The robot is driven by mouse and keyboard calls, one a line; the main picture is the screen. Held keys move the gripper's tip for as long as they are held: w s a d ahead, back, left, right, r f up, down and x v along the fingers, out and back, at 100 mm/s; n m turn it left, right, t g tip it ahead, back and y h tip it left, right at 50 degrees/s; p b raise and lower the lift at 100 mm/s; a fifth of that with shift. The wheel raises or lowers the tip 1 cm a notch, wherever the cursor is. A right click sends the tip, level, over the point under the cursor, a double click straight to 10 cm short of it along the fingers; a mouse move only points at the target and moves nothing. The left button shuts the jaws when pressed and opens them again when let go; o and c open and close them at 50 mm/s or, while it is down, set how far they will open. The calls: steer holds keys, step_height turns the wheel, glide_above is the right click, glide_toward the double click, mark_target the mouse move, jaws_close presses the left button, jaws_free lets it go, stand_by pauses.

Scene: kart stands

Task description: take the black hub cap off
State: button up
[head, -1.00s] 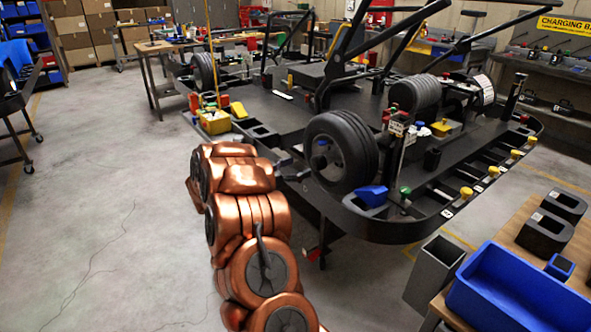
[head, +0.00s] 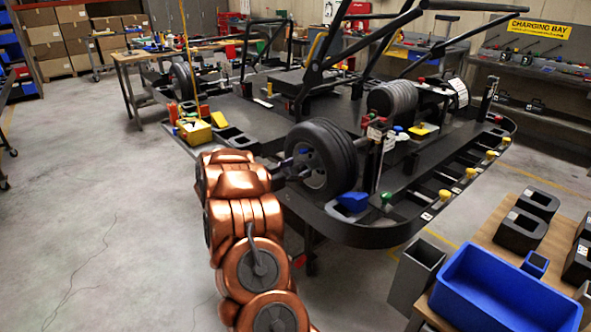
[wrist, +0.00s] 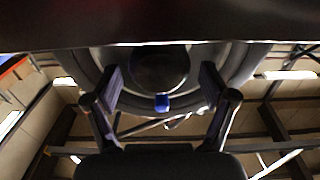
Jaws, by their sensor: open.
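The kart's near front wheel (head: 330,150) has a black tyre, and its hub face is partly hidden behind my gripper in the head view. In the wrist view the wheel's tyre (wrist: 238,62) fills the upper part, with a dark round hub cap (wrist: 158,68) at its middle. My gripper (wrist: 162,84) is open, with one finger on each side of the cap. I cannot tell whether the fingers touch it. In the head view my gripper (head: 298,165) is right at the wheel's hub side.
The black kart platform (head: 385,235) has coloured knobs along its rim. A blue wedge (head: 353,201) sits by the wheel, and a yellow box (head: 197,132) sits left of it. A blue bin (head: 510,290) stands front right beside a grey bin (head: 416,275). The left floor is clear.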

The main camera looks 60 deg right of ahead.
mark_target(295, 169)
steer(key=shift+c, duration=0.3)
steer(key=c, duration=1.3)
steer(key=shift+p+v, duration=0.35)
steer(key=shift+v, duration=2.65)
